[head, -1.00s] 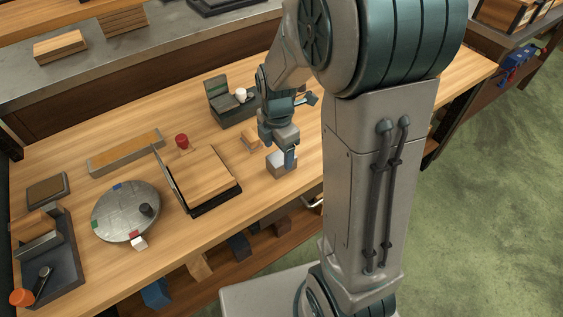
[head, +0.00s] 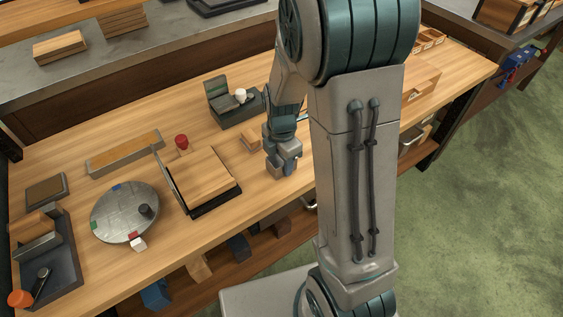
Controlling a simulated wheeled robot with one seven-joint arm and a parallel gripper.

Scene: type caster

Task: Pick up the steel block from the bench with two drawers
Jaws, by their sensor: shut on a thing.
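The steel block (head: 287,171) is a small grey cube at the front part of the wooden bench (head: 225,145), left of my arm's column. My gripper (head: 284,163) points down over it and is shut on it. The fingers and wrist cover most of the block, so I cannot tell whether it still touches the bench top. Part of a drawer handle (head: 311,206) shows under the bench's front edge, partly behind my arm.
A wooden board on a black base (head: 203,180), a round grey disc (head: 124,213), a red-topped piece (head: 181,142) and a dark box with a raised lid (head: 233,108) stand further left and behind.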

